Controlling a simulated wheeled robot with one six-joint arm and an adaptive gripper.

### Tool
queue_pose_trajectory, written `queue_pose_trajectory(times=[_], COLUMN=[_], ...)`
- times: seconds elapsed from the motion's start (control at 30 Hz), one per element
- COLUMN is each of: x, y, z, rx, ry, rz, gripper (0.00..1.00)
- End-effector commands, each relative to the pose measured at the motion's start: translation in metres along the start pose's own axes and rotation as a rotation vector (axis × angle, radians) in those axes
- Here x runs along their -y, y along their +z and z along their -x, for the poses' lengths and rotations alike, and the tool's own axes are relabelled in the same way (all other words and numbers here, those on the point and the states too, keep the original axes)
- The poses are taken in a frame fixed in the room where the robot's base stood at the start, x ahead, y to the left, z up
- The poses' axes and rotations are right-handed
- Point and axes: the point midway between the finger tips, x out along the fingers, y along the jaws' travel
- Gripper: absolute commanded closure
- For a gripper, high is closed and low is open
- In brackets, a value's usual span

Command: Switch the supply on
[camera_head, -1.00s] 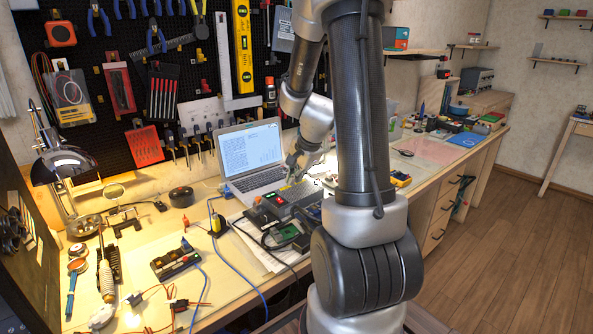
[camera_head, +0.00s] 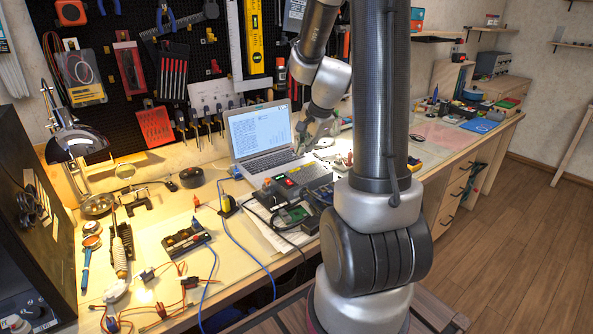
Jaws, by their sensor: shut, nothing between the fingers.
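A dark box with a red and a green patch on its face (camera_head: 287,183) sits on the bench in front of the laptop; it looks like the supply, but its switch is too small to make out. My gripper (camera_head: 303,147) hangs over the bench at the laptop's right edge, behind and above this box and apart from it. The gripper is small in view, seems shut and holds nothing that I can see. My upper arm hides part of the bench to the right of it.
An open laptop (camera_head: 260,137) stands behind the box. A green circuit board (camera_head: 293,214) and cables lie in front of it. A black module (camera_head: 186,240), a desk lamp (camera_head: 78,143) and loose wires crowd the left. Tools hang on the pegboard (camera_head: 110,85).

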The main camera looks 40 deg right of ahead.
Motion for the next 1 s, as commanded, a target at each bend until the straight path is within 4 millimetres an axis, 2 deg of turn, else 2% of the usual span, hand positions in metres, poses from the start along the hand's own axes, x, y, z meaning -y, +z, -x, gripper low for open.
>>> queue_pose_trajectory(times=[0.13,0.27,0.7,0.83,1.0], x=[0.000,-0.001,-0.001,-0.001,0.000], y=[0.000,0.001,0.000,0.000,0.000], z=[-0.006,-0.023,-0.113,-0.129,-0.139], rx=[0.001,0.002,0.001,0.001,0.000], ry=[0.002,0.004,0.003,0.002,0.001], rz=[0.001,0.000,-0.001,-0.001,0.001], gripper=[1.00,1.00,1.00,1.00,1.00])
